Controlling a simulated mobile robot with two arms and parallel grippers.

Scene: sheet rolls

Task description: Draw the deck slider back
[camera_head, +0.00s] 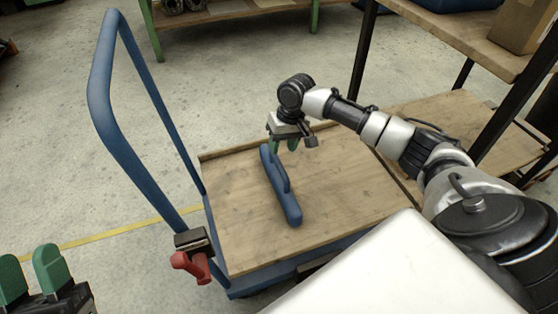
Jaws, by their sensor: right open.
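The deck slider, a blue bar with a raised blue handle (292,210), lies on the wooden deck (340,190) of a blue cart. My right gripper (284,147) points down over the far end of the slider, its green fingers open around or just above the handle's far end; I cannot tell whether they touch it. My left gripper (29,276) is at the bottom left corner, open and empty, away from the cart.
The cart's tall blue push handle (118,145) rises at the left, with a red lever (191,264) on a dark block near its base. A shelf rack (470,42) stands at the right. A white surface (405,275) fills the bottom right. Floor at left is clear.

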